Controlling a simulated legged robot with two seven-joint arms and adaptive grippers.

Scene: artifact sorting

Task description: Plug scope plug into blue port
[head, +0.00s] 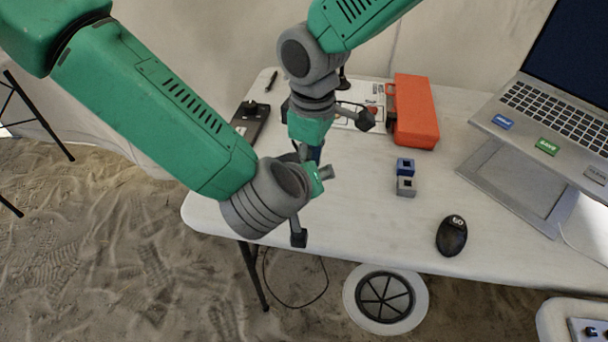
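The blue port (405,166) is a small blue block with a dark socket, standing on the white table right of my grippers. A similar grey port (405,187) sits directly in front of it. My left gripper (307,200) is over the table's left part, with one dark finger spread toward the front edge; it looks open. My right gripper (327,118) points down just behind it, with a finger splayed out to the right; it looks open. A small dark blue piece (317,154) shows between the two grippers, mostly covered; I cannot tell whether it is the scope plug.
An orange case (415,110) stands behind the ports. A laptop (555,115) on a stand fills the right. A black mouse-like device (452,236) lies near the front edge. A dark handheld device (250,120) lies at the left. The table's middle front is clear.

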